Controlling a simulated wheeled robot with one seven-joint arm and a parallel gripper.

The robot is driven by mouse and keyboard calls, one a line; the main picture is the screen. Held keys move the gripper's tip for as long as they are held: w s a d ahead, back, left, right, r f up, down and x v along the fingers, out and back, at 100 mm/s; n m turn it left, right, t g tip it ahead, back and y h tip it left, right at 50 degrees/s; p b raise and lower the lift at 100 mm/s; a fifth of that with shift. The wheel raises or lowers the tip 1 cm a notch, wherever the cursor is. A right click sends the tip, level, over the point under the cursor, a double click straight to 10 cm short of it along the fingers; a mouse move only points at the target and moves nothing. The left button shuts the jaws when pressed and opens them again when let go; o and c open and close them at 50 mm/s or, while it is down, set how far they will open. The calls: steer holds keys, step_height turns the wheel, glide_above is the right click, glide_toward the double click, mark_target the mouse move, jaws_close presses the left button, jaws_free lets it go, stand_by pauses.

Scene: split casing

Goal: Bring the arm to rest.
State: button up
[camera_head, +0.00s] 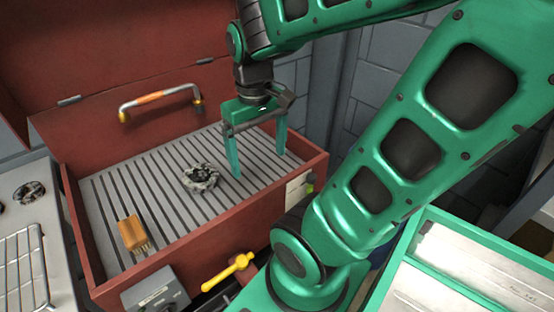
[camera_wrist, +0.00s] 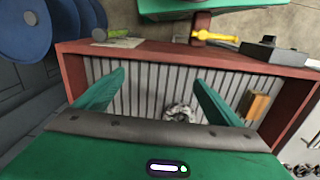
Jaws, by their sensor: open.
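My gripper (camera_head: 259,155) is open and empty, with its two green fingers pointing down over the right part of a red grill box. Its fingers also show spread apart in the wrist view (camera_wrist: 157,85). My green arm reaches from the right side of the head view up over the top and down to the gripper. Nothing is between the fingers; whether the tips touch the slats below, I cannot tell.
The red box (camera_head: 183,252) has its lid (camera_head: 95,45) raised. On its slats lie a round grey mottled piece (camera_head: 200,177) and an orange brush (camera_head: 132,233). A yellow handle (camera_head: 228,271) projects at the front. A green-rimmed tray (camera_head: 480,240) stands at right.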

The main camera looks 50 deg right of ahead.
steer(key=s+m, duration=0.1)
steer(key=s+d+m, duration=0.1)
steer(key=s, duration=0.1)
steer(key=s+d+m, duration=0.1)
steer(key=s, duration=0.1)
steer(key=shift+d+f+m, duration=0.1)
steer(key=shift+f+m, duration=0.2)
steer(key=shift+f, duration=0.05)
steer(key=shift+w+f, duration=0.25)
steer(key=shift+w, duration=0.4)
